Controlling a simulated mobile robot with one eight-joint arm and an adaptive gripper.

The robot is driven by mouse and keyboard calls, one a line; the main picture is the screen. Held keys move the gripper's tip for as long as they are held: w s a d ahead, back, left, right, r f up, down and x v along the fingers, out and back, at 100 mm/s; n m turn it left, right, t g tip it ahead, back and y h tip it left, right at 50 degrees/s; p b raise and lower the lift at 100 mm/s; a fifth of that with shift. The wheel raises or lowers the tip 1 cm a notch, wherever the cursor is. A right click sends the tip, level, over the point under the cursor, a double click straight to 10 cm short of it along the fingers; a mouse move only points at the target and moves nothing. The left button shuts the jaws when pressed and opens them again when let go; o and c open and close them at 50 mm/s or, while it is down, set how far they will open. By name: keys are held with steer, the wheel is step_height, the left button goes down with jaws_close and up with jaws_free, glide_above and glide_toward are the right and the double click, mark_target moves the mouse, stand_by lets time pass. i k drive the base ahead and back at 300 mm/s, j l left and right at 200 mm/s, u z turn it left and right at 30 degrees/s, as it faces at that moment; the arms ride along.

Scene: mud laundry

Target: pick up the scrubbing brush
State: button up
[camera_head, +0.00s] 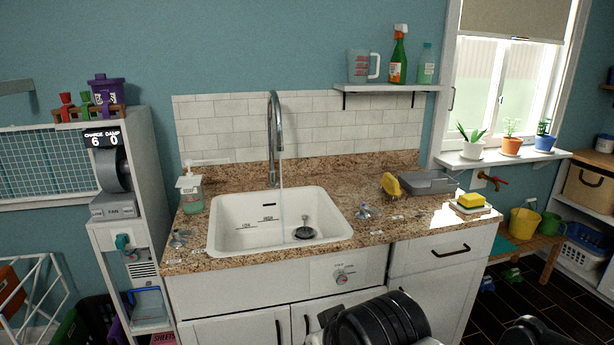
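A yellow oval thing (390,185), which looks like the scrubbing brush, stands tilted on the granite counter (330,179) right of the sink. It is beside the left end of a grey tray (431,182); I cannot tell whether they touch. Its bristles are not clear at this size. Dark, rounded parts of my own body show at the bottom edge, well below the counter top. My gripper's fingers are not in view.
The white sink (232,215) has a tall faucet (272,135) with a thin stream running. A yellow sponge (470,200) lies on a small dish at the counter's right. A soap dispenser (190,190) stands left. A shelf (385,88) with bottles hangs above.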

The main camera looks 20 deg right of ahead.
mark_target(391, 187)
steer(key=z, duration=1.15)
steer(key=i+l+u, duration=0.1)
steer(key=i, duration=0.4)
steer(key=i+l+u, duration=0.1)
steer(key=i+l, duration=0.25)
steer(key=i, duration=0.15)
steer(key=i+l+u, duration=0.1)
steer(key=i+l, duration=0.15)
steer(key=i, duration=0.25)
steer(key=i+l+u, duration=0.15)
steer(key=i+l, duration=0.15)
steer(key=i, duration=0.2)
